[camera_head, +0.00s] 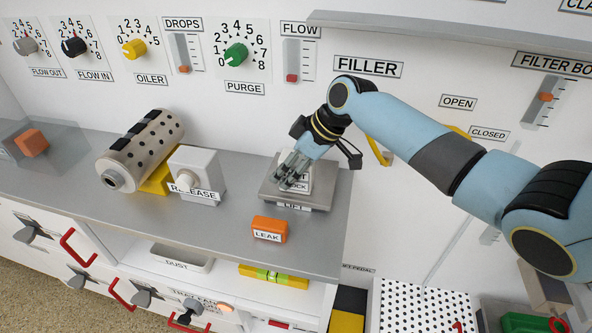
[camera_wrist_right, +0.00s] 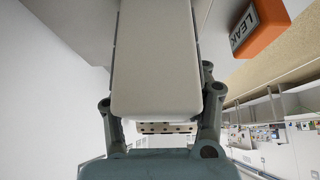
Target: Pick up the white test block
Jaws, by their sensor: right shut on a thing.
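The white test block (camera_head: 300,184), with black lettering partly covered by my fingers, is at the grey lift plate (camera_head: 317,199) on the counter. My right gripper (camera_head: 292,171) comes down from above and is shut on the block. In the right wrist view the block (camera_wrist_right: 157,60) is a large pale slab between the two fingers of the gripper (camera_wrist_right: 160,108). I cannot tell whether the block's underside touches the plate. My left gripper is not in view.
An orange LEAK block (camera_head: 269,229) sits in front of the plate, near the counter (camera_head: 235,231) edge. A white RELEASE box (camera_head: 197,172) and a perforated cylinder (camera_head: 140,150) stand to the left. A shelf (camera_head: 450,27) overhangs behind my right arm.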

